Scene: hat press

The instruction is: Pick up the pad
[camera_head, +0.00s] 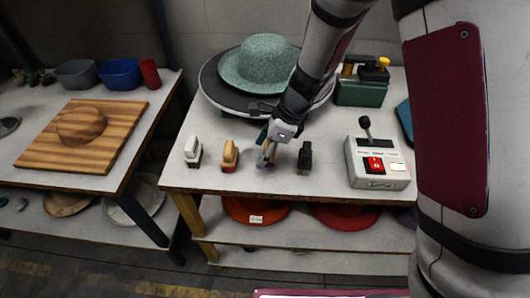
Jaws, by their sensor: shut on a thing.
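Several small block-shaped pads stand in a row near the front of the middle table. A white and dark one (193,151) is at the left, and a yellow one with a red base (229,155) is beside it. A black one (305,156) stands at the right. My gripper (267,153) points down between the yellow and black ones. It is shut on a small pad (262,163), mostly hidden by the fingers, low over the table. I cannot tell whether this pad touches the tabletop.
A green hat (261,65) sits on a round dark stand behind my gripper. A grey control box (377,163) with a lever and red switch stands at the right. A green box (361,92) is at the back. A wooden board (83,137) lies on the left table.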

